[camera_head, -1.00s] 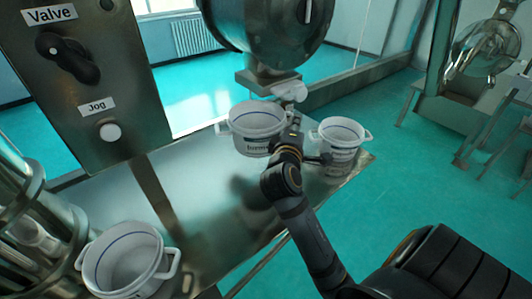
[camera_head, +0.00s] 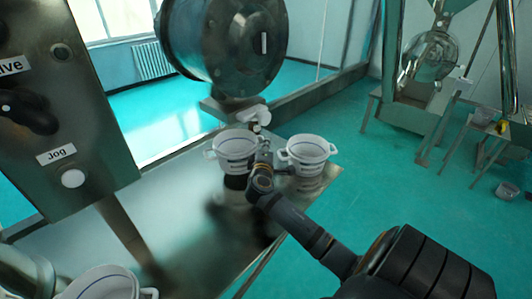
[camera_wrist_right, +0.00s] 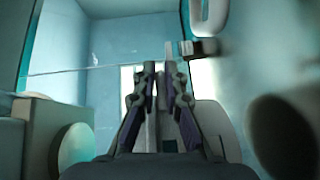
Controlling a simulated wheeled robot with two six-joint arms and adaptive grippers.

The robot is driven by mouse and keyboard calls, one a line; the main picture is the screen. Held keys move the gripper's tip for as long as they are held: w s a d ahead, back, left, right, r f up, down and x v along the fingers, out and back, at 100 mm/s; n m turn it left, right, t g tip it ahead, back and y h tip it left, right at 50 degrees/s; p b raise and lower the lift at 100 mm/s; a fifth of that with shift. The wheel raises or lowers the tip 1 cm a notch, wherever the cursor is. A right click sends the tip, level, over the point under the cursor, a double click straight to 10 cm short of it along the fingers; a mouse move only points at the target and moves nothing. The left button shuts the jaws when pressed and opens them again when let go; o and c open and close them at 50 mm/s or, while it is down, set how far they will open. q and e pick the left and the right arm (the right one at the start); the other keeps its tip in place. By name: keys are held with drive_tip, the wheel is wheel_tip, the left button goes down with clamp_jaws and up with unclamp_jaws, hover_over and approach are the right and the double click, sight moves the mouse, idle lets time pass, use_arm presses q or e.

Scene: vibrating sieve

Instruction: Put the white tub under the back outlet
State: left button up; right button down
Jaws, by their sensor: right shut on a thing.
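A white tub (camera_head: 235,147) with two side handles and a dark label is at the back of the metal table, just below and left of the pale spout (camera_head: 259,115) under the big drum, the back outlet. My right gripper (camera_head: 265,146) is at the tub's right-hand handle and shut on it. A dark patch lies directly below the tub; I cannot tell whether its base touches the table. In the right wrist view the fingers (camera_wrist_right: 160,75) are close together, and the grip itself is unclear. My left gripper is not in view.
A second white tub (camera_head: 307,150) stands close right, near the table's corner. A third tub (camera_head: 105,285) is cut off at lower left. The control box (camera_head: 80,130) with its Jog button rises at left. The metal table (camera_head: 160,205) is clear in the middle.

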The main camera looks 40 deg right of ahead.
drive_tip(key=f, duration=0.2)
drive_tip(key=f+p, duration=0.1)
drive_tip(key=shift+w+d+f, duration=0.2)
drive_tip(key=shift+d, duration=0.05)
drive_tip(key=shift+f, duration=0.2)
drive_tip(key=c, duration=1.4)
unclamp_jaws()
drive_tip(key=shift+f, duration=0.1)
drive_tip(key=b+v, duration=0.3)
drive_tip(key=v, duration=0.8)
drive_tip(key=shift+s+a, duration=0.4)
